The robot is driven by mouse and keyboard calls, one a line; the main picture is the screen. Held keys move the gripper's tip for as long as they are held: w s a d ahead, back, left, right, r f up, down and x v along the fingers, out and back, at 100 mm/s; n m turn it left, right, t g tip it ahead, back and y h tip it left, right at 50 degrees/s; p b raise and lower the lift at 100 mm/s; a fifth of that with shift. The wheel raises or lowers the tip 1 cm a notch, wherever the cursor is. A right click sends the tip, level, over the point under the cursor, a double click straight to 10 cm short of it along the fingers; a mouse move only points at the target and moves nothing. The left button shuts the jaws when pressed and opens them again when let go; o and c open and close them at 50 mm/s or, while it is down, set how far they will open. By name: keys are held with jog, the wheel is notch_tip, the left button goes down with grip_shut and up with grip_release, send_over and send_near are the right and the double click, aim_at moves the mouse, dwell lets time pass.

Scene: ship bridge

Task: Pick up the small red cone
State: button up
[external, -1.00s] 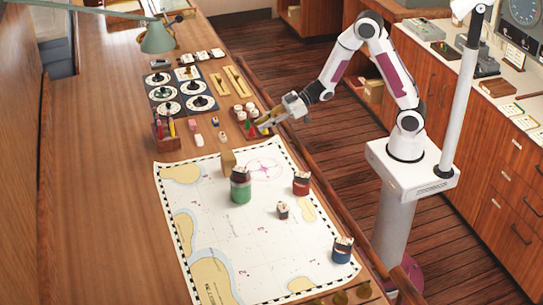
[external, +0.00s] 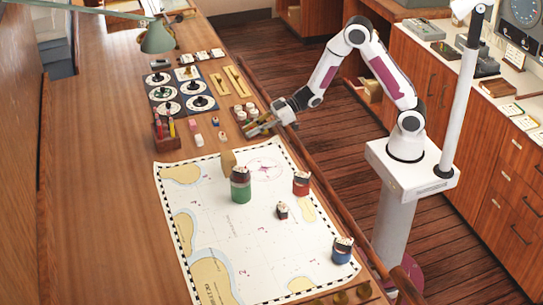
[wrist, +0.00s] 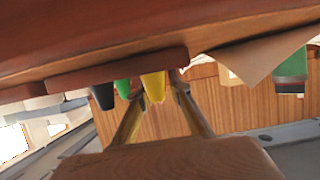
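My gripper (external: 257,128) is at the right edge of the wooden table, by the upper right corner of the chart. In the wrist view its two fingers (wrist: 158,88) are apart, with a yellow cone (wrist: 153,86) showing between or beyond their tips. A green cone (wrist: 123,88) and a black cone (wrist: 103,95) stand in a row beside it on a red-brown strip (wrist: 90,74); this view is upside down. I cannot make out the small red cone in either current view. The gripper covers most of the cones' spot in the external view.
A tray of white-topped pieces (external: 245,110) is just behind the gripper. The chart (external: 200,225) holds a green jar (external: 240,187), a red jar (external: 301,184) and a blue jar (external: 342,252). A pencil box (external: 166,140) stands at left. Table left of the chart is clear.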

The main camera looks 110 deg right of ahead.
aim_at(252, 128)
dwell(0.4)
grip_shut()
jog(key=shift+r, duration=0.2)
jog(key=shift+r, duration=4.8)
